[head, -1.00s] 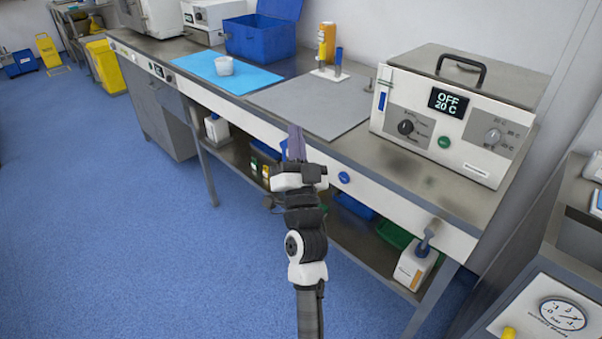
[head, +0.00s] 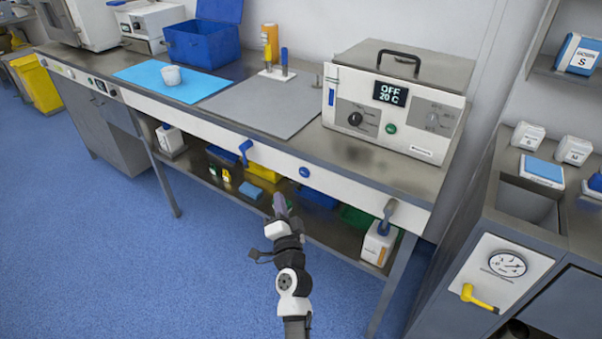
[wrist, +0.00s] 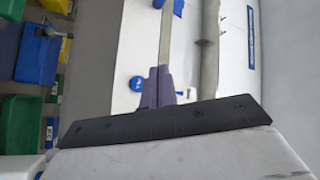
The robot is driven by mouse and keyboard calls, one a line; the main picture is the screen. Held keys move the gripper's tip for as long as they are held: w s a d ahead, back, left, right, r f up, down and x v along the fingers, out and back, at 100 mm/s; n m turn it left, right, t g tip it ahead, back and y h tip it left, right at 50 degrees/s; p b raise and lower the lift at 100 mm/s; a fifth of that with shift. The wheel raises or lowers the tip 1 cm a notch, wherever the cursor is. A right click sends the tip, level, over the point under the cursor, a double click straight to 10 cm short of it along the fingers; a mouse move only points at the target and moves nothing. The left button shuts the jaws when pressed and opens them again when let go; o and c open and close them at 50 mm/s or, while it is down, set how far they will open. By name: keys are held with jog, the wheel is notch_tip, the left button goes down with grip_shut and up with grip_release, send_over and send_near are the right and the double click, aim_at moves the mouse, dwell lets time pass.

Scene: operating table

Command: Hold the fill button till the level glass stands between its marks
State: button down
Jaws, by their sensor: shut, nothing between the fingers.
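The white bath unit (head: 397,104) stands on the right of the bench, its display reading OFF and 20 C. A narrow blue upright strip on its front left, apparently the level glass (head: 331,97), is too small for me to make out marks. A round blue button (head: 305,172), probably the fill button, is on the bench's white front panel; it also shows in the wrist view (wrist: 137,83). My gripper (head: 280,203) is shut and empty, in front of the bench, below and left of the button in the head view. Its purple fingers (wrist: 158,88) appear just right of the button in the wrist view; contact is unclear.
A blue lever (head: 245,152) and a grey-blue one (head: 389,214) stick out from the bench front. A lower shelf holds bins and a white bottle (head: 378,244). A grey cabinet (head: 480,236) with a gauge and yellow handle stands right.

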aim_at(300, 170)
jog(key=shift+w+d, duration=0.1)
jog(key=w+d+b, duration=0.3)
jog(key=w+d, duration=0.2)
jog(key=w, duration=0.2)
jog(key=shift+b, duration=0.4)
dwell(1.8)
jog(key=shift+w+d, duration=0.2)
jog(key=shift+w, duration=0.1)
jog(key=shift+w+d+b, duration=0.25)
jog(key=shift+w+b, duration=0.05)
jog(key=shift+b, duration=0.15)
dwell(4.2)
